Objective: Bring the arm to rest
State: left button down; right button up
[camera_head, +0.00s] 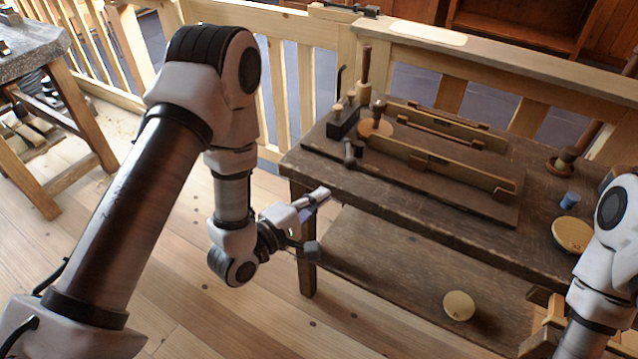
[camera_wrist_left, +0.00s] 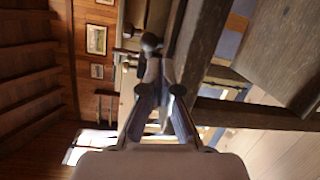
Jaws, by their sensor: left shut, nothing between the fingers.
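My left gripper (camera_head: 320,194) is in front of the near left edge of the dark wooden workbench (camera_head: 375,195), in the head view. Its fingers are shut with nothing between them. In the left wrist view the two fingers (camera_wrist_left: 158,80) come together in the middle of the picture. My left arm bends down from a high elbow to this gripper. My right arm shows at the right edge of the head view, but its gripper is out of view.
The workbench carries a long wooden rack (camera_head: 440,165), a round wooden disc (camera_head: 376,128) and a small blue cup (camera_head: 569,200). Another disc (camera_head: 459,305) lies on the lower shelf. A wooden railing (camera_head: 480,70) stands behind. Open floor (camera_head: 200,310) lies to the left.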

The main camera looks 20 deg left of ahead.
pick_arm(q)
jog(key=shift+s, duration=0.2)
dwell(0.3)
jog(key=s+a+f+m+g+y+p, duration=0.2)
jog(key=s+f+m+g, duration=0.3)
jog(key=s, duration=0.3)
jog(key=s+a+f+m+g+y+p, duration=0.2)
jog(key=s+a+f+m+g+p, duration=0.1)
jog(key=s, duration=0.6)
jog(key=s+a+f+m+g+y+p, duration=0.2)
jog(key=s+f+m+g+p, duration=0.2)
jog(key=s+f+m+g, duration=0.2)
jog(key=s+m+g, duration=0.1)
jog(key=s+g, duration=0.1)
jog(key=shift+s+a+f+y, duration=0.25)
jog(key=shift+s+f+y, duration=0.05)
jog(key=shift+f+y, duration=0.1)
